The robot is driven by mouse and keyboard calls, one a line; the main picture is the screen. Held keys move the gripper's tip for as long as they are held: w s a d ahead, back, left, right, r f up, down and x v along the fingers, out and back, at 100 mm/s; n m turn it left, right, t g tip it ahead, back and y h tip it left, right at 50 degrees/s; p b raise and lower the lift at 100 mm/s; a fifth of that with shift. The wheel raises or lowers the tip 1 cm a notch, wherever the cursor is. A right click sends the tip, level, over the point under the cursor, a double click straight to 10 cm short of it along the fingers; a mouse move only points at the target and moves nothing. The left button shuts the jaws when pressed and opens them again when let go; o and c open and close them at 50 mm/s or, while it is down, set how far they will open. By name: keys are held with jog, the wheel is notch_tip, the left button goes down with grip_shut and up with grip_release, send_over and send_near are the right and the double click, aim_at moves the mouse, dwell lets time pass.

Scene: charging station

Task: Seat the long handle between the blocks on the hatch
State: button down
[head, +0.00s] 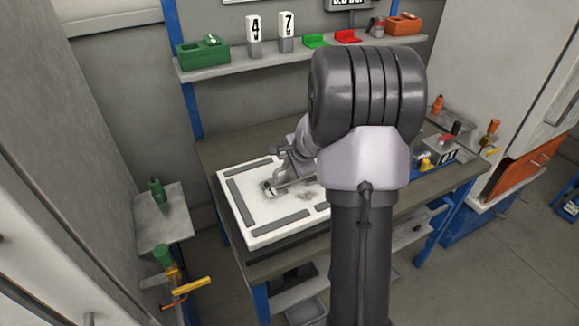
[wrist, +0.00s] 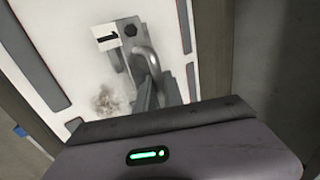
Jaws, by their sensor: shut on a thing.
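The hatch is a white panel (head: 262,222) with dark grey strips along its edges, lying on the bench. It also fills much of the wrist view (wrist: 75,35). My gripper (head: 283,183) is low over the hatch and shut on the long handle. In the wrist view the handle (wrist: 146,56) shows as a grey curved bar running into the fingers (wrist: 152,92). Beyond it are a grey plate with a dark bolt (wrist: 131,31) and a white label marked 1 (wrist: 106,37). My gripper body hides the near part. I cannot tell whether the handle lies between the blocks.
A shelf (head: 300,58) above the bench holds a green box (head: 203,52), number signs and red and green pieces. Small tools and bottles (head: 440,145) stand at the bench's right. A side ledge (head: 165,225) with a green bottle is at left. A dark smudge (wrist: 106,99) marks the hatch.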

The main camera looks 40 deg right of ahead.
jog(key=shift+f+b, duration=0.8)
jog(key=shift+f, duration=0.05)
jog(key=c, duration=1.4)
grip_release()
jog(key=shift+r, duration=0.1)
jog(key=p+v, duration=0.7)
jog(key=v, duration=1)
jog(key=shift+s+r, duration=0.15)
